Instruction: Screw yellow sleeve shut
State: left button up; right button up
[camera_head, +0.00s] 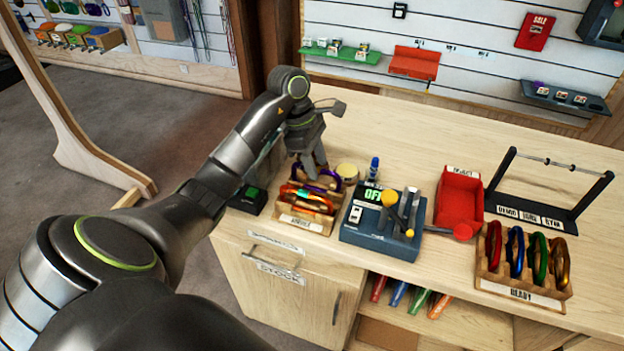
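My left gripper (314,170) points down at the back of a wooden tray (303,224) that holds several carabiners (308,200) in purple, red, orange and green. Its fingertips are close to the purple carabiner (328,180); I cannot tell if they touch it or how far apart they are. A blue fixture (378,240) with a small display stands right of the tray and carries upright grey posts and yellow parts (389,198). A gold carabiner (560,262) stands in the ready rack (520,290) at the right. No screw sleeve can be made out clearly. My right gripper is out of view.
A red open bin (458,203) stands right of the fixture, and a black stand with a crossbar (535,205) is behind the ready rack. A blue-capped bottle (374,168) and a round tin (347,172) stand behind the tray. The counter's back right is clear.

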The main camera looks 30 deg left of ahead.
aim_at(317, 167)
pick_arm(q)
jog(key=shift+w+a+b, duration=0.2)
jog(key=shift+w+b, duration=0.1)
jog(key=shift+w, duration=0.4)
jog(key=shift+f, duration=0.2)
jog(key=shift+f+b, duration=1.25)
jog(key=shift+b, duration=0.15)
jog(key=shift+s, duration=0.1)
jog(key=shift+s+d+p, duration=0.2)
jog(key=shift+s+p, duration=0.15)
jog(key=shift+s, duration=0.3)
